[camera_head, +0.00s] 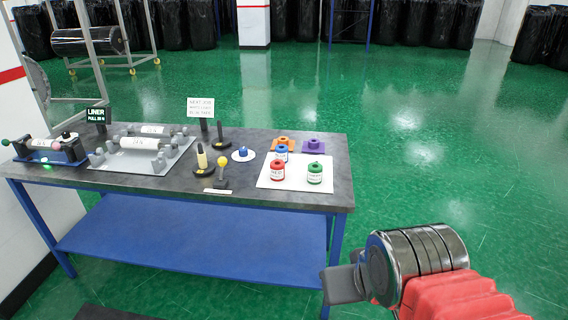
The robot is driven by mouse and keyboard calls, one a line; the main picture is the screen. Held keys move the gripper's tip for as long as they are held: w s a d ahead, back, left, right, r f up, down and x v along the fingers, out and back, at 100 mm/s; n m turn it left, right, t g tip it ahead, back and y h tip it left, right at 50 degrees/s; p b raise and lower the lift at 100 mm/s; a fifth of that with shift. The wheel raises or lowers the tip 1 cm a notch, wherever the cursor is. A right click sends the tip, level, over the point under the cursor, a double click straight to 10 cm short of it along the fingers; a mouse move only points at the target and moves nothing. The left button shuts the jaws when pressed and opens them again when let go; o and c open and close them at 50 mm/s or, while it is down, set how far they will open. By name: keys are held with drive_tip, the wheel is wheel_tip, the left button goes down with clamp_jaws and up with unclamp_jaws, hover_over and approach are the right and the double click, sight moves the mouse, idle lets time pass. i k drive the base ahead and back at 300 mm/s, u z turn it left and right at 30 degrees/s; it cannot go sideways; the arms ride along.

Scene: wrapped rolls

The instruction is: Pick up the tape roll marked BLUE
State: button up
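A tape roll with a blue top and a white label (281,153) stands upright on the white mat (265,181) on the table's right part. The label print is too small to read. A red roll (278,172) stands in front of it and a green roll (315,173) to its right, both on the mat. My gripper (340,283) is at the lower right, off the table's right end and well apart from the rolls. Its grey fingers show partly behind my wrist, and nothing is seen in them. Whether they are open is not clear.
Orange (284,141) and purple (314,145) items lie behind the mat. The grey table (150,186) has a blue shelf below. Green floor is clear at right.

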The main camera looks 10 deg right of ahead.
sight(282, 150)
drive_tip(key=k, duration=0.75)
drive_tip(key=u, duration=0.4)
drive_tip(key=i, duration=0.7)
drive_tip(key=u, duration=0.6)
drive_tip(key=i, duration=1.85)
drive_tip(key=z, duration=0.75)
drive_tip(key=i, duration=0.5)
drive_tip(key=z, duration=0.2)
